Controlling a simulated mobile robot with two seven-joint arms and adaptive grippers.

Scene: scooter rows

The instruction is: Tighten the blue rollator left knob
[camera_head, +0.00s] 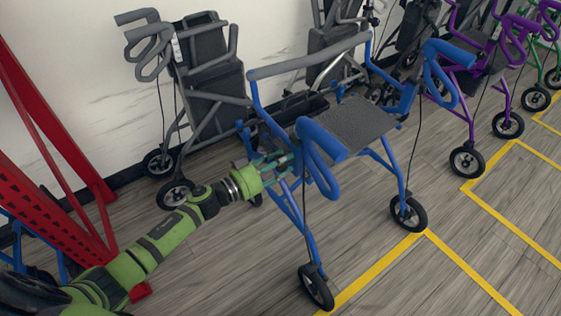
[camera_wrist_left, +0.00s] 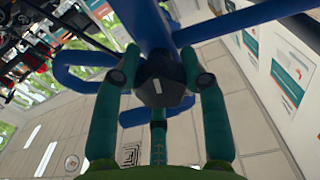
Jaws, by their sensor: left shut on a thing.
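The blue rollator (camera_head: 318,158) stands upright on the floor in the middle of the head view, with a grey seat and grey backrest bar. My left gripper (camera_head: 279,168) reaches in from the left to the rollator's near side, beside its blue frame. In the left wrist view a dark, faceted knob (camera_wrist_left: 164,88) sits on the blue tube. The two green fingers of the left gripper (camera_wrist_left: 164,82) are closed on it from both sides. The knob is hidden by the fingers in the head view. My right gripper is in neither view.
A grey rollator (camera_head: 205,85) stands behind by the white wall, and purple rollators (camera_head: 485,65) stand at the right. A red perforated metal frame (camera_head: 50,190) is close to my left arm. Yellow lines (camera_head: 450,255) mark the open wooden floor.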

